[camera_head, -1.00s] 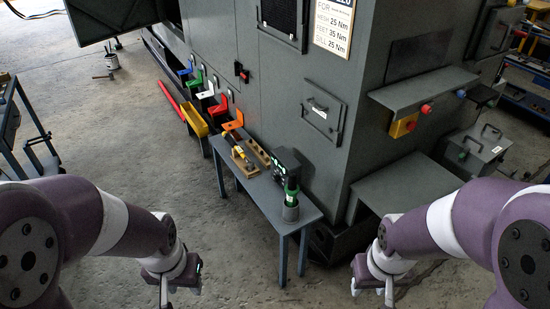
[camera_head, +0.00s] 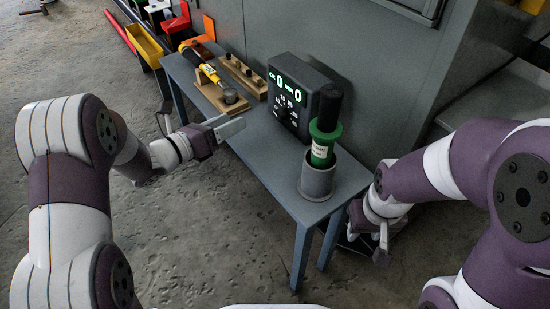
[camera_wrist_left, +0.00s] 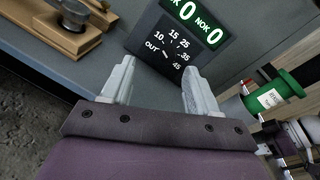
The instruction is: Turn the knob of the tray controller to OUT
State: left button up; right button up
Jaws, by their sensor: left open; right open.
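The tray controller (camera_head: 304,76) is a dark box at the back of the grey table, with green-lit displays reading OK 0 and NOK 0. In the left wrist view its face (camera_wrist_left: 152,22) carries a dial marked 10, 15, 25, 35, 45 and OUT. The knob is dark against the dark face, so I cannot tell where it points. My left gripper (camera_head: 230,129) is open and empty, in front of the controller and apart from it. Its fingers (camera_wrist_left: 158,82) spread below the dial in the wrist view. My right gripper (camera_head: 382,243) is open, low beside the table's right end.
A green-and-black tool (camera_head: 323,140) stands in a grey cup (camera_head: 318,182) right of the controller. A yellow tool (camera_head: 203,66) lies on a wooden stand (camera_head: 214,95), with a wooden block (camera_head: 243,75) beside it. The table's front (camera_head: 268,168) is bare. A grey cabinet wall rises behind.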

aim_at(277, 115)
pick_arm(q)
jog(key=w+d+f+m+b, duration=0.1)
jog(key=w+d+b, duration=0.1)
jog(key=d, duration=0.1)
jog(key=w+d+f+m+h+b, duration=0.1)
jog(key=d+b, duration=0.1)
jog(key=d, duration=0.2)
jog(key=w+d+f+m+g+h+b, duration=0.1)
jog(key=w+d+b, duration=0.1)
jog(key=d, duration=0.1)
jog(key=shift+w+d+f+m, duration=0.15)
jog(key=shift+w+d+m, duration=0.15)
jog(key=shift+w+m, duration=0.1)
jog(key=shift+w+d, duration=0.2)
jog(key=shift+d, duration=0.1)
jog(key=shift+r, duration=0.2)
pick_arm(e)
notch_tip(277, 115, down, 9)
jog(key=shift+r, duration=0.15)
pick_arm(q)
jog(key=c, duration=1)
